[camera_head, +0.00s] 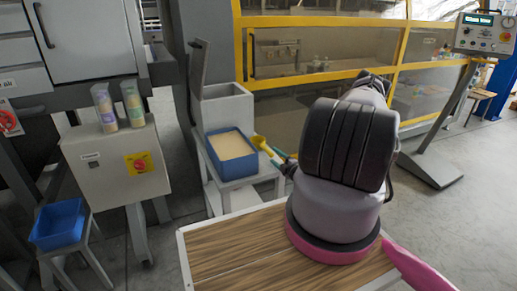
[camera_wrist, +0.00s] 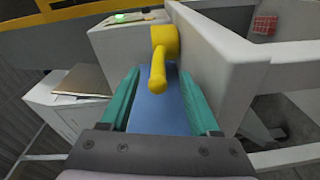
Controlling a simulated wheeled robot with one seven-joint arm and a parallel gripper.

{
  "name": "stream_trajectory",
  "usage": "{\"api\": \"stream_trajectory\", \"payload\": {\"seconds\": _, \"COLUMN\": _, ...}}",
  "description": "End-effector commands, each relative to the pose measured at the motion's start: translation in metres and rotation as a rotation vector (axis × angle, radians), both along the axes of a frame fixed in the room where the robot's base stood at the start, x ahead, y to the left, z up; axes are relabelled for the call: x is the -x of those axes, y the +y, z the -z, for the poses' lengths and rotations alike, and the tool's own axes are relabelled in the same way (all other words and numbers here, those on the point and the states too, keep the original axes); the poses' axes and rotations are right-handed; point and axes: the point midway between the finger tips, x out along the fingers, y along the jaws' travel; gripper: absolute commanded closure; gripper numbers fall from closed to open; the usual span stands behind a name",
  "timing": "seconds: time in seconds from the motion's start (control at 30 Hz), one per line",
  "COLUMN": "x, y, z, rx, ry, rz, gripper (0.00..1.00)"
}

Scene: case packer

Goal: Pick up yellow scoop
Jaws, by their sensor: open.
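The yellow scoop (camera_head: 262,144) shows in the head view at the right edge of a blue bin (camera_head: 211,160) filled with tan material. In the wrist view the scoop (camera_wrist: 159,68) points its handle toward me, with its wider yellow end farther off against a grey wall. My gripper (camera_head: 283,157) is mostly hidden behind my arm in the head view; its teal fingers show beside the scoop. In the wrist view my gripper (camera_wrist: 158,76) is open, one teal finger on each side of the scoop handle. I cannot tell whether either finger touches it. A blue surface lies below the handle.
A grey box with a raised lid (camera_head: 226,107) stands behind the blue bin. In the wrist view a pale upright panel (camera_wrist: 215,60) rises close to the right finger. A wooden-topped table (camera_head: 225,250) lies below my arm. A yellow-framed enclosure (camera_head: 325,78) stands behind.

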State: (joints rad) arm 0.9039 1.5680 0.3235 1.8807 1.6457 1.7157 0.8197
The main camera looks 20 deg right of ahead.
Motion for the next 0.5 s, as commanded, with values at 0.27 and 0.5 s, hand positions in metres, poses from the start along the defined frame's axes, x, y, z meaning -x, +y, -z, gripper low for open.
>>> {"api": "stream_trajectory", "payload": {"seconds": 0.27, "x": -0.025, "y": 0.006, "z": -0.001, "rx": 0.000, "ry": -0.002, "rz": -0.003, "gripper": 0.38}}
{"api": "stream_trajectory", "payload": {"seconds": 0.5, "x": -0.059, "y": 0.015, "z": -0.001, "rx": 0.003, "ry": -0.002, "rz": -0.003, "gripper": 0.38}}
